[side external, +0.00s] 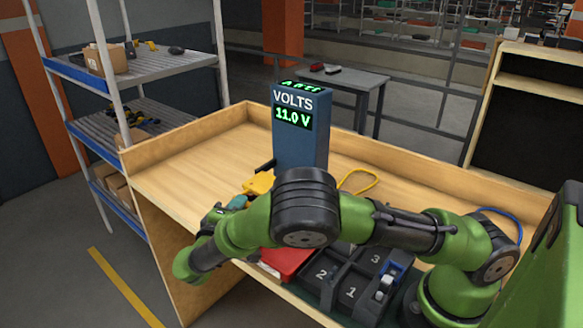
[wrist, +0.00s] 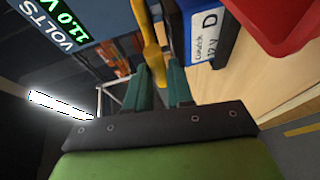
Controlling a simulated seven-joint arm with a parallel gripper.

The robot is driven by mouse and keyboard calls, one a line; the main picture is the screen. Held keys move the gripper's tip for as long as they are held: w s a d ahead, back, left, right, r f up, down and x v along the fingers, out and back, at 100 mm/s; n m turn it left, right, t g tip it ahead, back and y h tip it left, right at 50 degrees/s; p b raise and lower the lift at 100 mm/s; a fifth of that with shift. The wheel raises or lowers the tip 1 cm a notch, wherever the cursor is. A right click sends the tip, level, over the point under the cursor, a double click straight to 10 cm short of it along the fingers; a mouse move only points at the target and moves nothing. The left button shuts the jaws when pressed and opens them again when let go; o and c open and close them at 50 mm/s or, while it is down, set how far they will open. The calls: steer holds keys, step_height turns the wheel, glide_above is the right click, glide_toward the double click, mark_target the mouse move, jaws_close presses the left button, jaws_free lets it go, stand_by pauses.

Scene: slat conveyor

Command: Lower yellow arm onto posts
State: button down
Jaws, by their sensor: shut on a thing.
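My gripper (wrist: 160,88) has its teal fingers shut on the yellow arm (wrist: 150,45), which runs up between them in the wrist view. In the side view the yellow arm (side external: 258,184) shows as a yellow piece at the foot of the blue volt meter (side external: 300,150), which reads 11.0 V. My gripper (side external: 237,201) is partly hidden there behind my green arm. A battery with a blue and white label marked D (wrist: 207,32) is just right of the fingers in the wrist view. I cannot make out the posts or whether the arm touches them.
A red bin (side external: 287,262) and black numbered compartments (side external: 348,287) lie near the bench front, with a blue and white item (side external: 386,284) among them. A yellow cable (side external: 360,181) and a blue cable (side external: 503,215) lie on the wooden bench (side external: 190,165). Its left part is clear.

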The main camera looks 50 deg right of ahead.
steer(key=shift+s+d+f, duration=0.1)
steer(key=shift+s+f, duration=0.1)
steer(key=shift+f, duration=0.65)
steer(key=c, duration=1.1)
jaws_free()
steer(key=shift+o, duration=0.2)
steer(key=v, duration=1.7)
steer(key=shift+w+r, duration=0.15)
steer(key=shift+r, duration=0.1)
steer(key=shift+w+n, duration=0.1)
steer(key=shift+n, duration=0.2)
